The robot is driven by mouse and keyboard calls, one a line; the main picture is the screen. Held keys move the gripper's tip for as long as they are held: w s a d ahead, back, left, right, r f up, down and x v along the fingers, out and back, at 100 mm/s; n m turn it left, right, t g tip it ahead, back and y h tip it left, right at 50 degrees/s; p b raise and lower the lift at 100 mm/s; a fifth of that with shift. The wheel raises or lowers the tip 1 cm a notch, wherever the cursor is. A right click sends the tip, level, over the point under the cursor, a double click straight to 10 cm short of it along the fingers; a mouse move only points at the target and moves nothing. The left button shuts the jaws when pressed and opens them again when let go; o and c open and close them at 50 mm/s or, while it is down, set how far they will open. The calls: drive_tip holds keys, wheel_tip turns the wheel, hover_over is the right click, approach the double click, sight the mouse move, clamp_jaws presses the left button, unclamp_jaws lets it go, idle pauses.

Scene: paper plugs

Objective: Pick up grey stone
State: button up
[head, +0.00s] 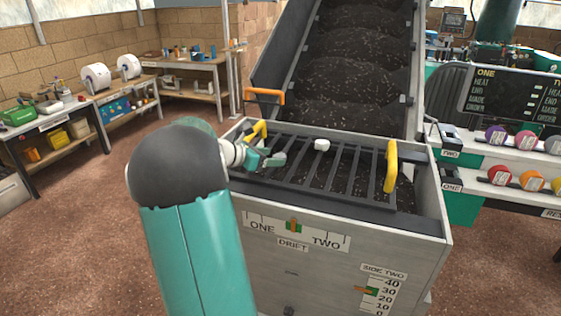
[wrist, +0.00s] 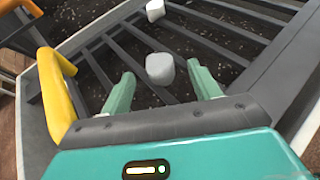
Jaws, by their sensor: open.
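A grey stone (wrist: 159,69) with rounded edges lies on the dark grate (wrist: 215,58) in the wrist view. It is between the tips of my gripper (wrist: 160,80), with a gap visible on each side. My gripper is open, and its two pale green fingers reach toward the stone. A second, paler stone (wrist: 155,10) sits farther along the grate in the wrist view. It also shows as a whitish block (head: 322,144) on the grate in the head view. My gripper (head: 262,160) is low over the left part of the grate there.
The grate lies over dark soil in a grey box with raised walls. A yellow handle (wrist: 57,88) stands close left of my gripper, and another yellow handle (head: 391,166) is at the grate's right. A sloping soil chute (head: 350,75) rises behind.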

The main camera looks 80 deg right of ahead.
sight(279, 156)
drive_tip(key=x, duration=0.5)
drive_tip(key=shift+s+d, duration=0.1)
drive_tip(key=shift+s, duration=0.05)
drive_tip(key=c, duration=1)
drive_tip(key=shift+c, duration=0.5)
drive_tip(key=shift+r, duration=0.15)
